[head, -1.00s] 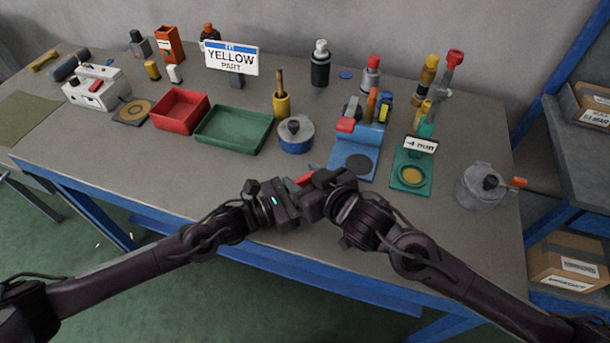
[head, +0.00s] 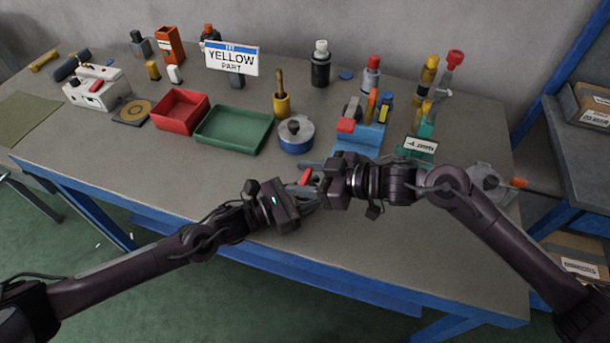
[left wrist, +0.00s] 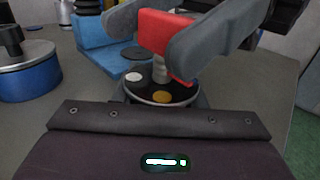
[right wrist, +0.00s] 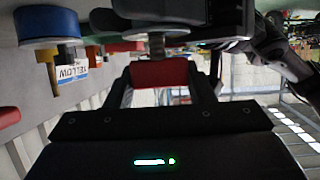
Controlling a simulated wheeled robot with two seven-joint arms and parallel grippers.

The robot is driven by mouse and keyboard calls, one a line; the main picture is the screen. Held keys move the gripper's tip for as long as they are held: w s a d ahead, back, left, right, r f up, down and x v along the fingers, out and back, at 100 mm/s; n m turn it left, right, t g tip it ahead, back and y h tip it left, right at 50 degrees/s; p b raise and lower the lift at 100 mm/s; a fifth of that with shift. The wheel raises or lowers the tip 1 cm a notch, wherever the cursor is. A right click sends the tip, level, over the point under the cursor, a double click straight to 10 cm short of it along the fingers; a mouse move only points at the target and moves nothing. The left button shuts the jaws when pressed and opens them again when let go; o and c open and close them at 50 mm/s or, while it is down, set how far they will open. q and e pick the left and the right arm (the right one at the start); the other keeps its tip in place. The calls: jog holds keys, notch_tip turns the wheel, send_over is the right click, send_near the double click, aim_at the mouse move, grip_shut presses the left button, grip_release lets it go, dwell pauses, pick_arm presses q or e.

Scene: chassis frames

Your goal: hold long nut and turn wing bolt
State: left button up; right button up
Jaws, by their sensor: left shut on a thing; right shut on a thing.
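The wing bolt has a red wing head (left wrist: 165,42) and a grey threaded shaft. My right gripper (right wrist: 160,75) is shut on its red head, one finger on each side. The shaft (left wrist: 160,68) points at a dark round piece (left wrist: 145,94) with a white and a yellow spot, held at my left gripper (left wrist: 160,100). I take this for the long nut; its length is hidden. I cannot tell how deep the shaft sits. In the head view the left gripper (head: 300,200) and right gripper (head: 322,182) meet above the table's front edge, the red head (head: 305,177) between them.
Behind the grippers stand a blue round tin (head: 296,140), a blue fixture (head: 362,138) and a green tray (head: 234,137). A red tray (head: 180,110) is further left. A grey canister (head: 485,178) is partly behind my right arm. The front left tabletop is clear.

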pick_arm(q)
jog(key=shift+s+d, duration=0.15)
pick_arm(e)
jog(key=shift+f+n+g, duration=0.2)
jog(key=shift+n+g, duration=0.1)
jog(key=o, duration=1)
jog(key=shift+r, duration=0.1)
jog(key=shift+d, duration=0.1)
jog(key=v, duration=1.2)
pick_arm(q)
jog(key=o, duration=1.2)
jog(key=shift+o, duration=0.2)
